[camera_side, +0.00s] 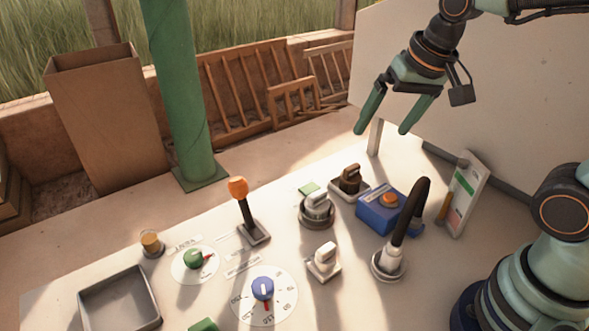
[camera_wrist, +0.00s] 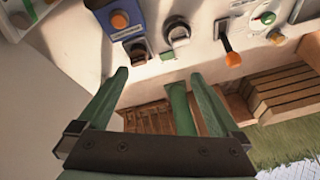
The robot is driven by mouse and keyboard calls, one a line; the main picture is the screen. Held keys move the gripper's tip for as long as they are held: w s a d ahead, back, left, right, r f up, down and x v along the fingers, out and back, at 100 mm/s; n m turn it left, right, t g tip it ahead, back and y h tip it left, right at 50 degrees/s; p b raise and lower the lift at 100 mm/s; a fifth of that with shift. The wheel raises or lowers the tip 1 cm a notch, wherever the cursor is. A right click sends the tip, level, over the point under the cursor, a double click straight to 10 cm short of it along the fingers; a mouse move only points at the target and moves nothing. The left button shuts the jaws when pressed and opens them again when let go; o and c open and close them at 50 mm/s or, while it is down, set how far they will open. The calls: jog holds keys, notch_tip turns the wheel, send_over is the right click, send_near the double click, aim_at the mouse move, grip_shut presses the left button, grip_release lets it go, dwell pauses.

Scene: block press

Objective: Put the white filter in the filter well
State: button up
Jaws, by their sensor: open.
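My gripper (camera_side: 383,130) is high above the back right of the white table, open and empty, with its two green fingers pointing down. It also shows in the wrist view (camera_wrist: 159,77), with nothing between its fingers. I cannot pick out the white filter or the filter well with certainty. A pale knob in a dark round ring (camera_side: 317,210) stands mid-table, also in the wrist view (camera_wrist: 178,36). A small white block-like piece on a square base (camera_side: 325,260) stands in front of it. Both are well below my gripper and apart from it.
A blue box with an orange button (camera_side: 375,217), a brown switch (camera_side: 350,180) and a black lever (camera_side: 411,225) crowd the right. An orange-topped lever (camera_side: 240,200), a green dial (camera_side: 193,258), a blue dial (camera_side: 262,289) and an empty tray (camera_side: 153,311) are left. A pale panel (camera_side: 480,80) stands behind.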

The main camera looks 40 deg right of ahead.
jog(key=s+n, duration=0.1)
jog(key=n, duration=0.1)
jog(key=s+d+n+t, duration=0.1)
jog(key=s+n, duration=0.1)
jog(key=shift+s+d+n, duration=0.15)
jog(key=shift+n, duration=0.15)
